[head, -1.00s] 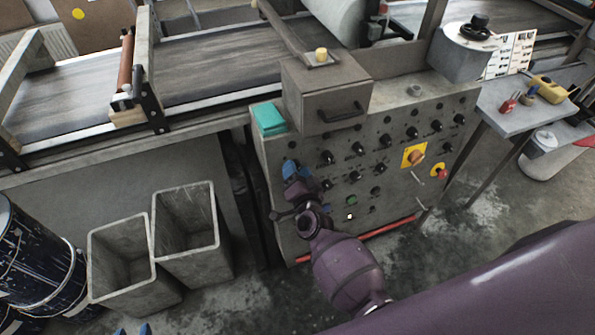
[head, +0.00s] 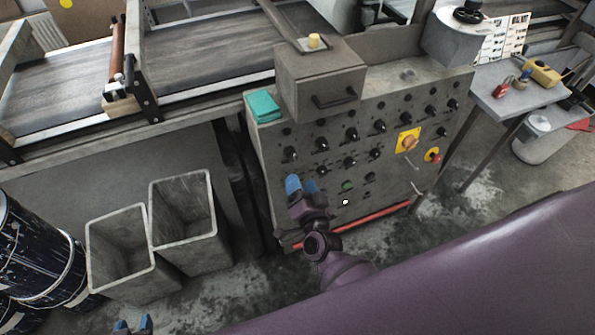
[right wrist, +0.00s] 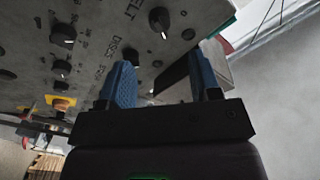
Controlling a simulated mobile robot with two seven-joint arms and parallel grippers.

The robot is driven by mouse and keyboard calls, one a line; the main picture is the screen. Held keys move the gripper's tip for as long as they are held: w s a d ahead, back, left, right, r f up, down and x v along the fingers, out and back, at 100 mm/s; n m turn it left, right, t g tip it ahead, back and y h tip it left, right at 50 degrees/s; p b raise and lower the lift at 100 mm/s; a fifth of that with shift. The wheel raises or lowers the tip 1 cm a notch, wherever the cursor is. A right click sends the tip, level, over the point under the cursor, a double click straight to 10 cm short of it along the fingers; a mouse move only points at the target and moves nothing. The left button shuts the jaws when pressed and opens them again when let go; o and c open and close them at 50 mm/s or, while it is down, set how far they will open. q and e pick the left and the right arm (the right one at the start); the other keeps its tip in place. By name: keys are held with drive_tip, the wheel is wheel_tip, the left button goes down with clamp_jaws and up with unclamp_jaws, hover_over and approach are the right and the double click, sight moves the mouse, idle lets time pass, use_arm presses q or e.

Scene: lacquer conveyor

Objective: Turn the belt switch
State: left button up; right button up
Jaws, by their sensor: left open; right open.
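The grey control panel (head: 330,215) fills the middle of the head view, with rows of black knobs. The leftmost black knob (head: 290,153) is near its left edge. In the right wrist view the panel is close, and a black knob with a white pointer (right wrist: 158,20) is beside the printed word BELT (right wrist: 132,10). My right gripper (head: 302,184) is open and empty in front of the panel's lower left, below the leftmost knob. Its blue fingers (right wrist: 163,82) show apart, with no knob clearly between them. My left gripper (head: 132,327) is open at the bottom edge, far from the panel.
A yellow-backed switch (head: 408,141) and a red button (head: 433,155) are on the panel's right. A box with a handle (head: 320,75) and a teal item (head: 263,105) sit on top. Two grey bins (head: 183,218) (head: 120,255) stand on the floor left. A conveyor (head: 200,60) runs behind.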

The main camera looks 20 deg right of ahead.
drive_tip(key=shift+s, duration=0.9)
drive_tip(key=shift+a, duration=0.1)
drive_tip(key=s+d+f+n+g, duration=0.1)
drive_tip(key=s+d+n+g, duration=0.2)
drive_tip(key=s+d+n, duration=0.2)
drive_tip(key=s+d+f+n+g+y, duration=0.1)
drive_tip(key=s+d+n, duration=0.4)
drive_tip(key=s, duration=0.6)
drive_tip(key=d+f+g, duration=0.1)
drive_tip(key=g, duration=0.1)
drive_tip(key=shift+s+d+f+g, duration=0.25)
drive_tip(key=shift+s+d+g, duration=0.05)
drive_tip(key=shift+s+g, duration=0.1)
